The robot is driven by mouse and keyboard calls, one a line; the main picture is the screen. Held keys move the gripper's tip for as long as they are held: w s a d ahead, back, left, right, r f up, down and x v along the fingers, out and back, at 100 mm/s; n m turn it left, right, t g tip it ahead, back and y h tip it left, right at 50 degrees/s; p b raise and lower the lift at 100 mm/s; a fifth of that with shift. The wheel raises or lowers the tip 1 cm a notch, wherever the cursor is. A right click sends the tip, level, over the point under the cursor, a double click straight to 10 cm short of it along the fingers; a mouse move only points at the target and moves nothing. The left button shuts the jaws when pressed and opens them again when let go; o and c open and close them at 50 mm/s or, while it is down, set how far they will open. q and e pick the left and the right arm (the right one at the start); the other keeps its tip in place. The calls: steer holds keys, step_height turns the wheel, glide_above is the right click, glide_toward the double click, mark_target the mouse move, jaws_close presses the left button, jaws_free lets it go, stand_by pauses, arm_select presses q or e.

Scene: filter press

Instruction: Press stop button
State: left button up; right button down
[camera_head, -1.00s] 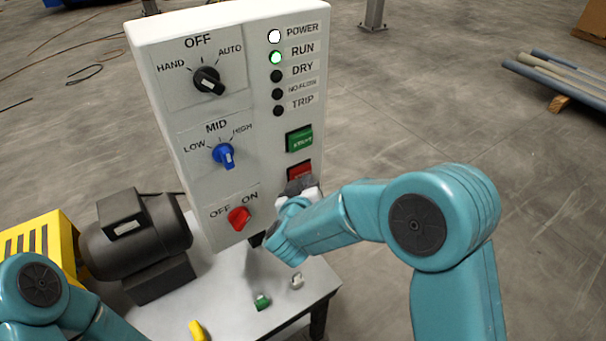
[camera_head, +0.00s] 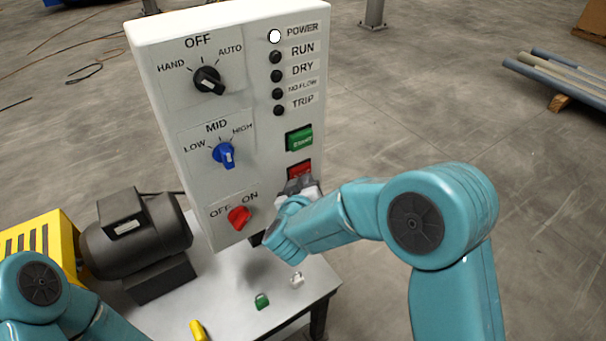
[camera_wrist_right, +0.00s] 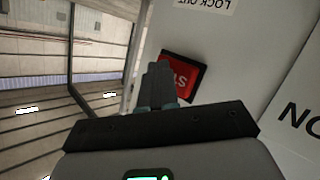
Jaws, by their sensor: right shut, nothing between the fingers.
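The red stop button (camera_head: 300,169) sits low on the right side of the white control panel (camera_head: 250,120), under the green start button (camera_head: 299,139). My right gripper (camera_head: 298,184) is shut and empty, with its tips at the lower part of the stop button and partly covering it. In the right wrist view the shut fingers (camera_wrist_right: 160,82) lie right beside the red stop button (camera_wrist_right: 181,75); I cannot tell whether they touch it. The POWER lamp (camera_head: 274,36) is lit white, and the RUN lamp (camera_head: 275,57) is dark. My left gripper is out of view.
The panel also holds a black selector (camera_head: 208,80), a blue selector (camera_head: 224,155) and a red switch (camera_head: 239,217). A dark motor (camera_head: 135,235) stands on the grey table (camera_head: 235,300) at left. Green, clear and yellow small items lie near the table's front.

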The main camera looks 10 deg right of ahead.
steer(key=shift+s+d, duration=0.25)
steer(key=shift+s, duration=0.5)
steer(key=shift+s+d+b, duration=0.15)
steer(key=shift+s+d, duration=0.15)
steer(key=shift+s, duration=0.5)
steer(key=shift+s+d+b, duration=0.1)
steer(key=shift+s+d, duration=0.15)
steer(key=shift+s, duration=0.5)
steer(key=shift+s+d+b, duration=0.15)
steer(key=shift+s+d, duration=0.15)
steer(key=shift+s, duration=0.5)
